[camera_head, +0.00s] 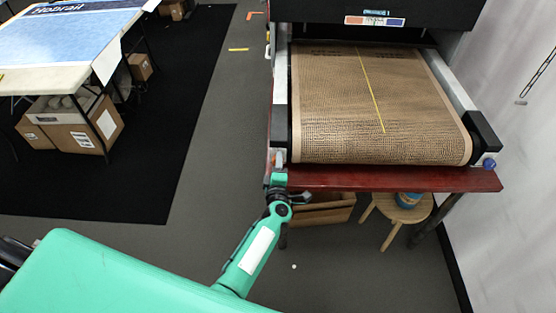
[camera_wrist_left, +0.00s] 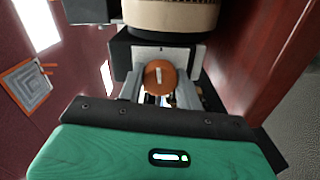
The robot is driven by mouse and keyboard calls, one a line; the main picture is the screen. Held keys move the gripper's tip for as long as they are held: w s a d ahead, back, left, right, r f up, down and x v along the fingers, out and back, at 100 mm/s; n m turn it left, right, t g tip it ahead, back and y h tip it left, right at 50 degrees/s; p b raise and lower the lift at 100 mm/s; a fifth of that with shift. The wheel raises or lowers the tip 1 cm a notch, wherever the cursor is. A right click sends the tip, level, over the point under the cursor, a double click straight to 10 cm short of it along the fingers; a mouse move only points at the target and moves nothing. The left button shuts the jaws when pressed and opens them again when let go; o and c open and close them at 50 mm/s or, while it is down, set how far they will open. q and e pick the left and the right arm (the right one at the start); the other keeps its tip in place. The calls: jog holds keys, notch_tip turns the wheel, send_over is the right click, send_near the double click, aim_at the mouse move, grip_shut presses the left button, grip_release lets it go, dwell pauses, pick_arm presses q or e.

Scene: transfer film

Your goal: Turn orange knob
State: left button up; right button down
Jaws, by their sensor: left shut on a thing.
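The orange knob (camera_wrist_left: 160,76) is a round disc with a pale line across its face, in the middle of the left wrist view. In the head view this gripper (camera_head: 277,172) is small and partly hides the knob. The pale line runs roughly upright in the wrist view. My right gripper is in neither view.
The mesh conveyor belt (camera_head: 375,110) lies behind a dark red table edge (camera_head: 400,179). A blue knob (camera_head: 489,163) is at the right corner. A wooden stool (camera_head: 402,209) stands below. A poster table (camera_head: 75,40) is far left; the grey floor between is clear.

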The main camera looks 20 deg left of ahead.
pick_arm(q)
jog(key=shift+m, duration=0.5)
jog(key=shift+f+p, duration=0.1)
jog(key=shift+p, duration=0.25)
jog(key=o, duration=1)
jog(key=p+v, duration=0.3)
jog(key=v, duration=1.1)
